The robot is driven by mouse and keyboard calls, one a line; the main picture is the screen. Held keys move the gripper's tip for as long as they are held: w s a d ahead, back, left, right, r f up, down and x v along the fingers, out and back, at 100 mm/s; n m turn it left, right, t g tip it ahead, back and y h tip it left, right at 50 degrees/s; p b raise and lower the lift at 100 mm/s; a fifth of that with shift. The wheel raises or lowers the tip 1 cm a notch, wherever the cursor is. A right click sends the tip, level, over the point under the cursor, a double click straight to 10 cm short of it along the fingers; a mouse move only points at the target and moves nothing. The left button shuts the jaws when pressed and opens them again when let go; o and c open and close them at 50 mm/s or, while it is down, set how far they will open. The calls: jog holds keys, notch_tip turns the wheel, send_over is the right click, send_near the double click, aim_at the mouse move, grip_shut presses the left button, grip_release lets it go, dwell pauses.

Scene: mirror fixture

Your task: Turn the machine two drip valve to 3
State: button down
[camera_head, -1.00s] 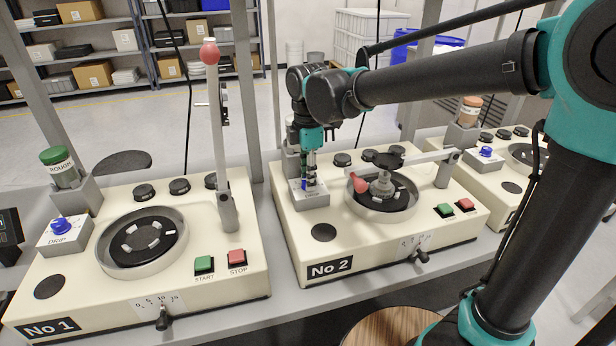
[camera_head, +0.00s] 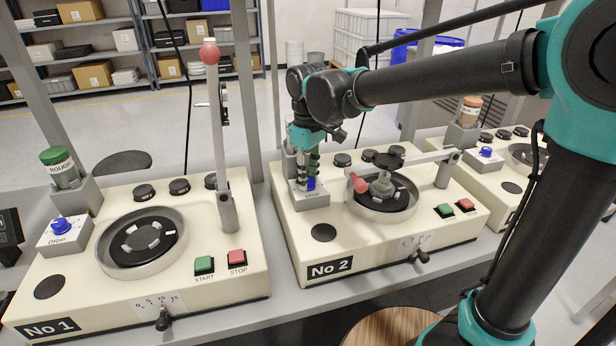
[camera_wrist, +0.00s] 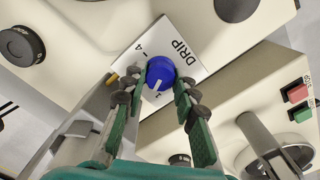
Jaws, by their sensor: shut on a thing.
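The machine two drip valve is a blue round knob (camera_wrist: 160,73) with a white pointer line, on a light plate (camera_wrist: 192,62) marked DRIP. In the wrist view the pointer faces down toward my gripper, near a small mark that I cannot read clearly. A "4" shows at the plate's upper left. My gripper (camera_wrist: 153,85) has one finger on each side of the knob and is shut on it. In the head view my gripper (camera_head: 309,178) reaches down onto the valve block (camera_head: 312,201) of machine No 2 (camera_head: 365,247); the knob is partly hidden there.
Right of the valve on machine No 2 are a round bowl (camera_head: 383,216), an arm with a red knob (camera_head: 358,182), and green (camera_head: 445,210) and red (camera_head: 465,205) buttons. Machine No 1 (camera_head: 100,295) stands at left with its own blue drip knob (camera_head: 60,225).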

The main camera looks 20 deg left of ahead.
aim_at(309, 179)
jog(key=m, duration=1.3)
jog(key=shift+m, duration=0.5)
jog(key=c, duration=1.2)
grip_release()
notch_tip(309, 179, up, 12)
